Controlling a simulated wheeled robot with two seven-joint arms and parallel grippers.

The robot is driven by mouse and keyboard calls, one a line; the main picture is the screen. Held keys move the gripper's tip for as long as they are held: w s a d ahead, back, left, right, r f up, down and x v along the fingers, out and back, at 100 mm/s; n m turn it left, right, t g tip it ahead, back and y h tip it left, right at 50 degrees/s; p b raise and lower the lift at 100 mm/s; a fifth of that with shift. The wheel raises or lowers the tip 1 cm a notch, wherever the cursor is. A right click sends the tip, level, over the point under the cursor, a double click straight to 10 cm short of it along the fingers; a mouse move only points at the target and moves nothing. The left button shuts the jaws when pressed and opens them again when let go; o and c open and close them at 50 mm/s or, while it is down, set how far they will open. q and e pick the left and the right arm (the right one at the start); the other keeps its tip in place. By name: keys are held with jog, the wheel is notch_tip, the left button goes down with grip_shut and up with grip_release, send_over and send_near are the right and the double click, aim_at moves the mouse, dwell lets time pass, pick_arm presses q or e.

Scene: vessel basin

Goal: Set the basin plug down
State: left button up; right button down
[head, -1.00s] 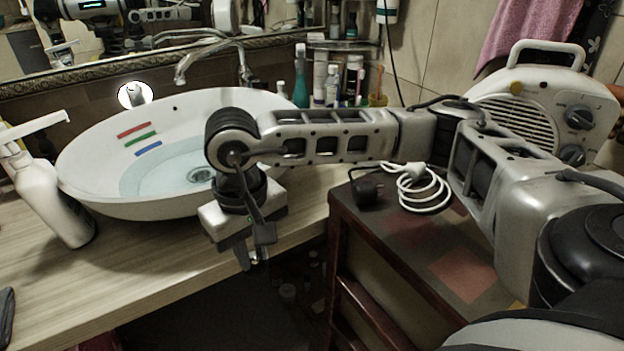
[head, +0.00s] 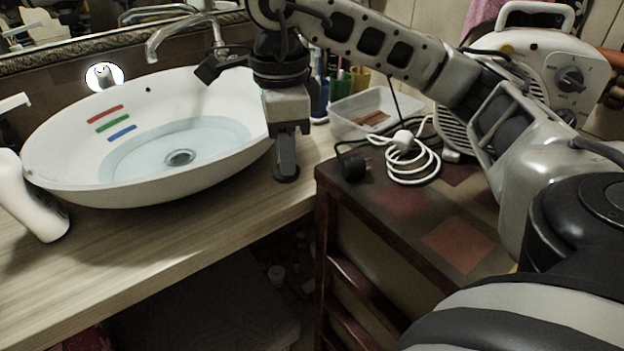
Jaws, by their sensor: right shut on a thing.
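My right gripper (head: 286,160) points straight down over the counter, just right of the basin (head: 60,185). Its fingers are shut on the basin plug (head: 286,175), a small dark disc at the fingertips. The plug is at or just above the wooden counter top (head: 190,235); I cannot tell whether it touches. The basin is a white oval bowl with shallow water in it. Its drain (head: 180,158) shows uncovered under the water. Red, green and blue stripes mark its inner wall. My left gripper is not in view.
A white pump bottle (head: 38,205) stands left of the basin, and a faucet (head: 185,35) reaches over it from behind. A clear tray (head: 362,112), a coiled white cable (head: 412,165) and a white appliance (head: 520,70) are at the right. The front counter is clear.

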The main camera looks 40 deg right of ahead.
jog(key=shift+s+d+r+m, duration=0.15)
jog(key=shift+d+r+m, duration=0.25)
jog(key=shift+m, duration=0.6)
jog(key=shift+d+f, duration=0.1)
jog(key=shift+d, duration=0.15)
jog(key=w+d+f, duration=0.2)
jog(key=d, duration=0.1)
jog(key=w+d+f, duration=0.5)
jog(key=d+f, duration=0.1)
jog(key=d, duration=0.1)
jog(key=shift+w+f+b, duration=0.1)
jog(key=shift+w+b, duration=0.05)
jog(key=shift+b, duration=0.15)
jog(key=shift+w+d+f+m, duration=0.25)
jog(key=shift+d+f+m, duration=0.05)
jog(key=shift+f, duration=0.15)
jog(key=shift+w+d+f, duration=0.1)
jog(key=shift+d+f, duration=0.1)
jog(key=shift+f, duration=1.6)
